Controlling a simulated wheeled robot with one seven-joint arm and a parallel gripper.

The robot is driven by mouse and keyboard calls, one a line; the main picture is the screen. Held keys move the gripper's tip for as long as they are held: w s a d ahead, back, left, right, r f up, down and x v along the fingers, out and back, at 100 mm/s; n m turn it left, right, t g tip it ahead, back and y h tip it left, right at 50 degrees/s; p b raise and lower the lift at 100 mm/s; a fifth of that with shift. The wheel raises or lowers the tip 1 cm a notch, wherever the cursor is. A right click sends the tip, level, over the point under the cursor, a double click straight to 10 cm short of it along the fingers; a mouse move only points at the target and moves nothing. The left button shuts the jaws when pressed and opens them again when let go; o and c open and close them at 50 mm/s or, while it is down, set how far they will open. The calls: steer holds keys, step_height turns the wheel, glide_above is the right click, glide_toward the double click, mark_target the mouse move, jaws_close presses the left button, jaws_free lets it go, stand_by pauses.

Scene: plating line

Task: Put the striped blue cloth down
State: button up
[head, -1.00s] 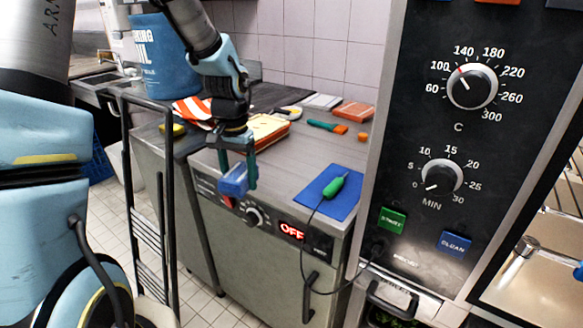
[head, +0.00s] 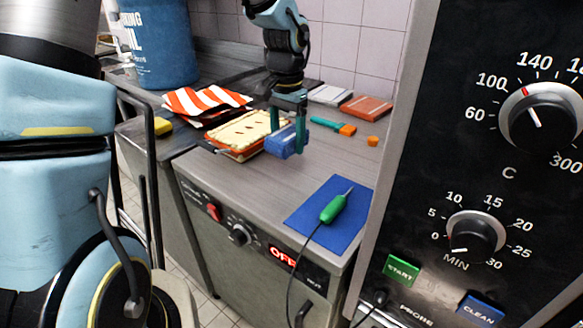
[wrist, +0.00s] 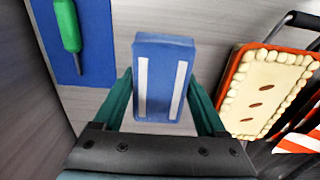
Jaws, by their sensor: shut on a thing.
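The striped blue cloth (wrist: 162,82) is a folded blue block with two pale stripes. My gripper (head: 289,127) is shut on it, with one teal finger on each side in the wrist view. In the head view the blue cloth (head: 286,143) hangs at the fingertips over the steel counter (head: 260,183), beside the pie dish. I cannot tell whether its underside touches the counter.
A pie in an orange dish (head: 245,137) is just left of the cloth. A blue mat (head: 300,218) with a green-handled probe (head: 334,208) lies toward the front right. An orange-and-teal tool (head: 346,130) lies behind. Counter between cloth and mat is bare.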

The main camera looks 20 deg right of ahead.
mark_target(287, 133)
step_height(287, 133, down, 9)
steer(key=shift+r+p, duration=0.15)
steer(key=shift+p, duration=0.8)
steer(key=shift+f, duration=0.2)
steer(key=o, duration=1.5)
steer(key=shift+s, duration=0.1)
steer(key=shift+o, duration=0.2)
step_height(287, 133, up, 12)
steer(key=shift+r+b, duration=0.2)
steer(key=shift+b, duration=0.9)
steer(key=s+a+f+n, duration=0.1)
steer(key=a+n, duration=0.4)
steer(key=a, duration=1)
steer(key=s+a+f+n+t, duration=0.1)
steer(key=s+a+n, duration=0.2)
steer(key=a, duration=1.2)
steer(key=n, duration=0.3)
steer(key=shift+a+f+t, duration=0.15)
steer(key=shift+a+t, duration=0.05)
steer(key=shift+t, duration=0.1)
